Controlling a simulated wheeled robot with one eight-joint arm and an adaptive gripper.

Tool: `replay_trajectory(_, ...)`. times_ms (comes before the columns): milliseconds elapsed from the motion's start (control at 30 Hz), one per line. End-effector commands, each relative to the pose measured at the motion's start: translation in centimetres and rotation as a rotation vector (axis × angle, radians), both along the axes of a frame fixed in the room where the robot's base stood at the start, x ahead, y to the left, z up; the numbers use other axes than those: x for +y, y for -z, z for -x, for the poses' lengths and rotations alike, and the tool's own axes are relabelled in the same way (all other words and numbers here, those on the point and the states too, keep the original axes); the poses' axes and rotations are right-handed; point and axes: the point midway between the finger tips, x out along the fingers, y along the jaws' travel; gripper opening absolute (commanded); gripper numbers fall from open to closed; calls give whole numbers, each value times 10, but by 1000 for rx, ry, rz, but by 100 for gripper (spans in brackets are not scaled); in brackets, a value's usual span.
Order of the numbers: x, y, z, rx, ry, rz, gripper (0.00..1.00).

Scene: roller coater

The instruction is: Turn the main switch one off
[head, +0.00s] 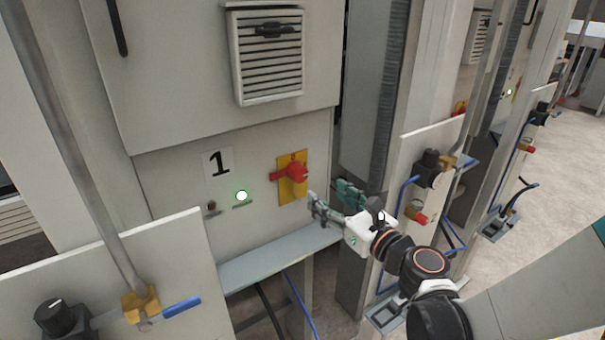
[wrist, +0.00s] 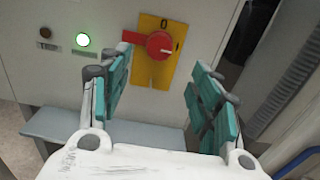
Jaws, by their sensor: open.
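The main switch one is a red rotary knob (head: 292,173) on a yellow plate (head: 291,192), on the grey cabinet panel right of the number 1 label (head: 219,163). Its red handle points left, roughly horizontal. In the wrist view the knob (wrist: 158,46) sits beyond the fingertips, with a 0 mark above it on the yellow plate (wrist: 152,75). My gripper (head: 331,196) is open and empty, to the lower right of the knob in the head view. In the wrist view my gripper (wrist: 162,85) has its fingers spread wide, apart from the knob.
A lit green-white lamp (head: 241,196) and a small dark button (head: 211,207) are left of the switch. A grey ledge (head: 270,262) runs below the panel. A metal post and dark ribbed column (head: 388,95) stand to the right. A vent (head: 268,55) is above.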

Motion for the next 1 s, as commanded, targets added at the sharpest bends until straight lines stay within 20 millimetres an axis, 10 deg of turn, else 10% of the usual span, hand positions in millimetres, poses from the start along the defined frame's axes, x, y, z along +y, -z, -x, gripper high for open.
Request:
replay_trajectory(500,54,1,-80,-1,-2,4,57)
replay_trajectory(1000,65,0,-96,-1,0,4,57)
